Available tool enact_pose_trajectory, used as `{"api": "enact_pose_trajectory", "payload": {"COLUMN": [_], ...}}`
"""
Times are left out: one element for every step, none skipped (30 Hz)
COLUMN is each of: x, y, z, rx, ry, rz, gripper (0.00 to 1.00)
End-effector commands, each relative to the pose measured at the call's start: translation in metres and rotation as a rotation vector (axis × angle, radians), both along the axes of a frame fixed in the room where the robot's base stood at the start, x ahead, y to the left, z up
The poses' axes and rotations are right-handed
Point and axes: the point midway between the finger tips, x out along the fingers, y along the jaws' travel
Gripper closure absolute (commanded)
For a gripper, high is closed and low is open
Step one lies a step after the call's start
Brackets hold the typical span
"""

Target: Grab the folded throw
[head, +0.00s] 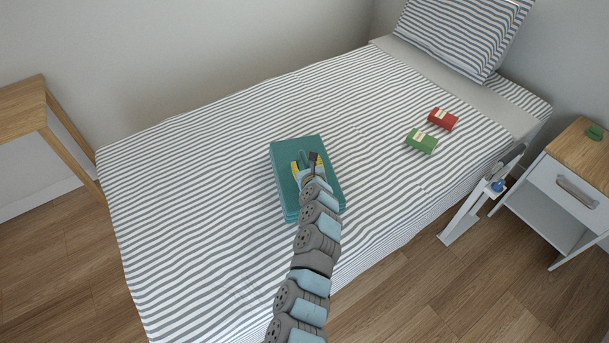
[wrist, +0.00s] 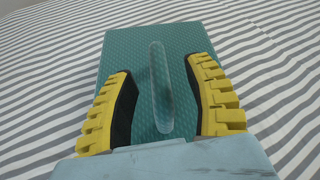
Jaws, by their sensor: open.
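The folded throw (head: 285,153) is a teal, flat, rectangular stack lying on the striped bed. A raised loop-like strip runs along the middle of its top. My gripper (head: 308,160) is over the throw in the head view, and my arm hides part of the throw's near side. In the wrist view the throw (wrist: 185,40) fills the centre, and the strip lies between the two yellow fingers of my gripper (wrist: 162,85). The fingers are apart, one on each side of the strip. I cannot tell whether they touch the throw.
The bed (head: 190,170) has free room around the throw. A nightstand (head: 560,190) stands at the right and a wooden table (head: 22,105) at the left.

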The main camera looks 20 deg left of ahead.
Motion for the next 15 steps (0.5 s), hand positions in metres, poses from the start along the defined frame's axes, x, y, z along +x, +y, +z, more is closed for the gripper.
{"api": "enact_pose_trajectory", "payload": {"x": [0.002, 0.004, 0.006, 0.007, 0.010, 0.012, 0.014, 0.015, 0.017, 0.018, 0.020, 0.022, 0.023, 0.025, 0.026], "y": [0.003, 0.005, 0.007, 0.007, 0.008, 0.009, 0.010, 0.011, 0.013, 0.014, 0.015, 0.015, 0.016, 0.017, 0.017], "z": [-0.005, -0.007, -0.008, -0.009, -0.009, -0.010, -0.010, -0.011, -0.013, -0.014, -0.015, -0.016, -0.016, -0.017, -0.017], "rx": [-0.002, -0.003, -0.003, -0.002, -0.002, -0.002, -0.002, -0.002, -0.002, -0.002, -0.002, -0.002, -0.002, -0.002, -0.002], "ry": [0.003, 0.004, 0.004, 0.003, 0.002, 0.001, 0.001, 0.001, 0.003, 0.004, 0.003, 0.003, 0.002, 0.002, 0.002], "rz": [0.004, 0.005, 0.005, 0.005, 0.003, 0.002, 0.002, 0.003, 0.005, 0.006, 0.005, 0.005, 0.004, 0.003, 0.002], "gripper": [0.48, 0.48, 0.48, 0.48, 0.48, 0.48, 0.48, 0.48, 0.48, 0.48, 0.48, 0.48, 0.48, 0.48, 0.48]}}
